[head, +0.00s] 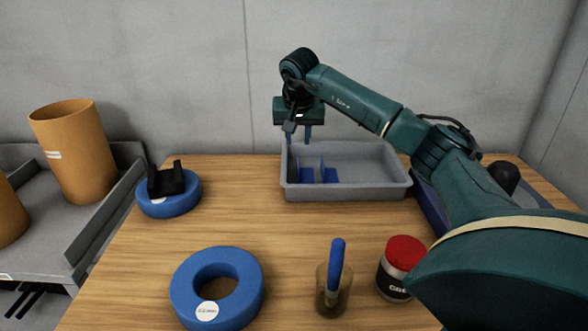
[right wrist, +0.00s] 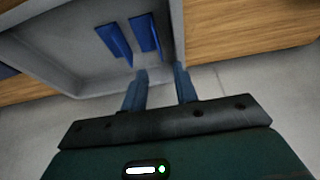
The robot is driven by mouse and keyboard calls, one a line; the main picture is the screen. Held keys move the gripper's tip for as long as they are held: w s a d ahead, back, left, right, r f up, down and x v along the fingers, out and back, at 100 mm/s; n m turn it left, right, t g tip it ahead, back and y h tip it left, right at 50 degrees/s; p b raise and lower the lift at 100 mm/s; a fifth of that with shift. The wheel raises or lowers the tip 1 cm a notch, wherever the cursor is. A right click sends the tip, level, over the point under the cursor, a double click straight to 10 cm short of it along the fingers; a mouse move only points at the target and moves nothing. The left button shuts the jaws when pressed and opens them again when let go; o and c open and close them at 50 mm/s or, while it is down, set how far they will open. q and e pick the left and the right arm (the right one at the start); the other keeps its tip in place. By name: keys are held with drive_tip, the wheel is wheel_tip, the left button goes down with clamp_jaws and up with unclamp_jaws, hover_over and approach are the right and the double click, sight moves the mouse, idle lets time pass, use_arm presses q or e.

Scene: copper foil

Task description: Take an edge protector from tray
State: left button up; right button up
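A grey open tray (head: 350,193) stands on the wooden table towards the back. Blue edge protectors (head: 328,176) sit inside it on the left side. In the right wrist view two blue pieces (right wrist: 146,34) lie side by side on the tray floor. My right gripper (head: 299,137) points down at the tray's back left corner, above the protectors' level. Its two blue fingers (right wrist: 161,74) are apart with nothing between them, clear of the protectors. My left gripper does not show.
A blue ring (head: 238,262) lies at the front. Another blue ring (head: 152,208) carries a black cradle (head: 166,181). A clear cup with a blue-handled tool (head: 337,262) and a red-lidded jar (head: 403,253) stand at the front. A blue tray (head: 429,207) is partly behind my right arm.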

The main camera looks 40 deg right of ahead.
sight(305, 175)
drive_tip(key=x, duration=1.1)
drive_tip(key=shift+s+a+f, duration=0.1)
drive_tip(key=shift+s+f, duration=0.25)
drive_tip(key=shift+c, duration=0.6)
clamp_jaws()
